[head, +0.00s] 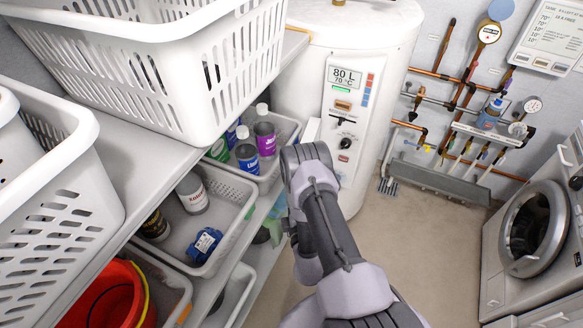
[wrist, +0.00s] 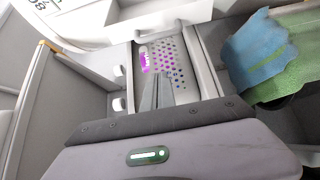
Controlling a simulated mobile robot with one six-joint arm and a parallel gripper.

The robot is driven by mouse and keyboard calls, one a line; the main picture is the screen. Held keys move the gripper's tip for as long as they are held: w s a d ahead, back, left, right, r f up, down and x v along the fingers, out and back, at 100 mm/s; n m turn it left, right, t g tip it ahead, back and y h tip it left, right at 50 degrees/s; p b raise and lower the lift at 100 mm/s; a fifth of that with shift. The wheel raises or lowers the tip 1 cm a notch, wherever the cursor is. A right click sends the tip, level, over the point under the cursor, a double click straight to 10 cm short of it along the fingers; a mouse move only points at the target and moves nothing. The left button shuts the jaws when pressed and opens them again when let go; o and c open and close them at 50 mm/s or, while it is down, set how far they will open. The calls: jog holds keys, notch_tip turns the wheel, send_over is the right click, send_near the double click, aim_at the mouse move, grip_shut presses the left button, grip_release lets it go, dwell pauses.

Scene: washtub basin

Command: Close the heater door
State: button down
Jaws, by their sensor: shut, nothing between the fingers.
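The white heater (head: 345,40) stands at the back centre, with a control panel (head: 345,110) on its front showing 80 L and 70 °C. A narrow white panel (head: 310,131) stands out beside the heater's lower left; it may be the heater door, and my arm hides much of that area. In the wrist view, a grey panel (wrist: 70,95) with two white knob-like parts along its edge lies at left; I cannot tell surely whether it is the door. My gripper (wrist: 158,90) is shut and empty, pointing toward a perforated bin. In the head view its fingers are hidden behind my arm.
A shelf at left holds white baskets (head: 165,65), a bin with bottles (head: 264,140), and a red bucket (head: 105,295). Blue and green cloths (wrist: 265,55) hang right of my gripper. A washing machine (head: 530,235) stands at right. Floor (head: 415,235) is clear between.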

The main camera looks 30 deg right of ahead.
jog(key=w+d+b, duration=0.3)
jog(key=w+d, duration=0.2)
jog(key=shift+w+f, duration=0.15)
jog(key=shift+w, duration=0.2)
